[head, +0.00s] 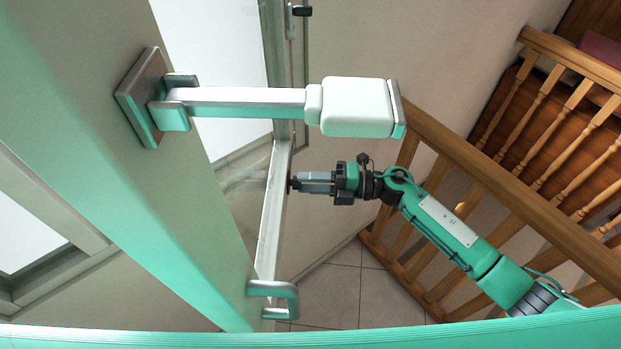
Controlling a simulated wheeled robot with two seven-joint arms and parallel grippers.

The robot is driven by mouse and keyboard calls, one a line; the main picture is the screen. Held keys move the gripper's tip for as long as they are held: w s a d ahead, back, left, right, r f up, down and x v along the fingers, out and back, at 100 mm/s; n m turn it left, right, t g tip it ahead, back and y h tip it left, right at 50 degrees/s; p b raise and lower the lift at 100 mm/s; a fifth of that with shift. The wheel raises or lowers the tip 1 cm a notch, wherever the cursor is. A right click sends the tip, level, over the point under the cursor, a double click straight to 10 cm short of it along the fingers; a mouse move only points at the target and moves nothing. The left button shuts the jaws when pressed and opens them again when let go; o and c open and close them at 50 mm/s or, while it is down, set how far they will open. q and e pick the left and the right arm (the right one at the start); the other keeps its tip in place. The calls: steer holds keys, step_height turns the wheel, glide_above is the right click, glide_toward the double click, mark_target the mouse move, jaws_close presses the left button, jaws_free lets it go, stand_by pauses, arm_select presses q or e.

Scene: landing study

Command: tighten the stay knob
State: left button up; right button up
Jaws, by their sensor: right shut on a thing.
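A window frame (270,215) stands upright in the middle of the head view. My right gripper (300,183) reaches in from the lower right and points left at this frame. It is shut at a small dark knob (290,185), which I take for the stay knob. The fingers cover most of the knob, so its turn and its seating cannot be told. The stay itself cannot be made out clearly. My left gripper is not in view.
A wooden railing (500,190) runs behind my right arm, with brown stairs (545,125) beyond it. Floor tiles (335,290) show below. A small black fitting (302,11) sits high on the window side. Pale wall (440,45) lies behind.

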steer(key=shift+m, duration=0.3)
steer(key=o, duration=1)
steer(key=shift+d, duration=0.1)
steer(key=d+b, duration=0.2)
steer(key=d, duration=0.2)
steer(key=d+b, duration=0.2)
steer(key=d, duration=0.3)
steer(key=s+d+b, duration=0.1)
steer(key=d+b, duration=0.1)
steer(key=d, duration=0.2)
steer(key=shift+d, duration=0.35)
